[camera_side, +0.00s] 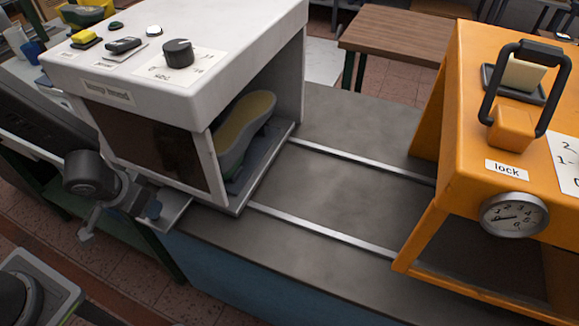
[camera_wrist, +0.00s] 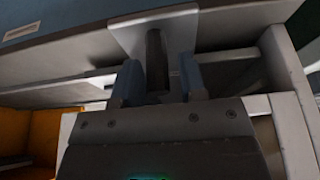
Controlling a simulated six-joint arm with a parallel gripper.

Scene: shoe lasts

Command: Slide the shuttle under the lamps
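The shuttle (camera_side: 266,165) is a flat grey tray on two rails, mostly inside the white lamp housing (camera_side: 215,40). It carries a shoe last or sole with a tan top (camera_side: 247,118). A light plate (camera_side: 174,213) juts out at the housing's front left corner. In the wrist view this plate (camera_wrist: 187,25) bears a dark upright bar (camera_wrist: 156,55). My gripper (camera_side: 151,206) is at that plate. In the wrist view my gripper (camera_wrist: 160,85) has its two blue-grey fingers apart, one on each side of the bar, with a gap visible on the right.
Two metal rails (camera_side: 325,232) run right across the clear grey bench top (camera_side: 345,190) to the orange press (camera_side: 500,150), which has a black lever, a gauge and a "lock" label. A knob (camera_side: 178,52) and buttons sit on the housing. A wooden table (camera_side: 400,38) stands behind.

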